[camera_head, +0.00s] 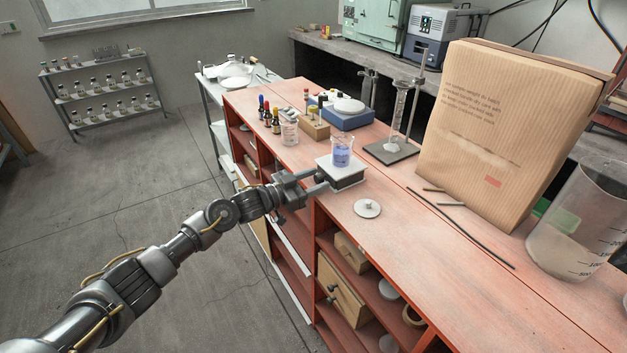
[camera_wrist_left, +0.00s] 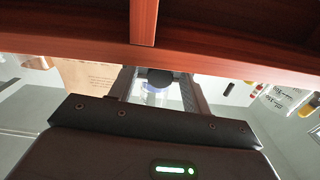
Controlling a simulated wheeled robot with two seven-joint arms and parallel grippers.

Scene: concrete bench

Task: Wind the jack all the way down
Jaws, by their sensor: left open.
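The jack (camera_head: 350,180) stands on the red bench near its front edge, with a pale top plate and a dark body. A beaker of blue-violet liquid (camera_head: 342,152) stands upright on the plate. A dark round knob (camera_wrist_left: 154,76) faces my left gripper (camera_head: 317,182). The gripper is open, reaching over the bench edge, with one finger on each side of the knob in the left wrist view; I cannot tell whether they touch it. The jack's lifting mechanism is mostly hidden. My right gripper is not in view.
A small pale disc with a knob (camera_head: 367,208) lies right of the jack. Dark rods (camera_head: 460,225), a big paper bag (camera_head: 500,130) and a large beaker (camera_head: 575,225) stand or lie farther right. A stand base (camera_head: 390,151), bottles and a blue scale (camera_head: 345,119) are behind.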

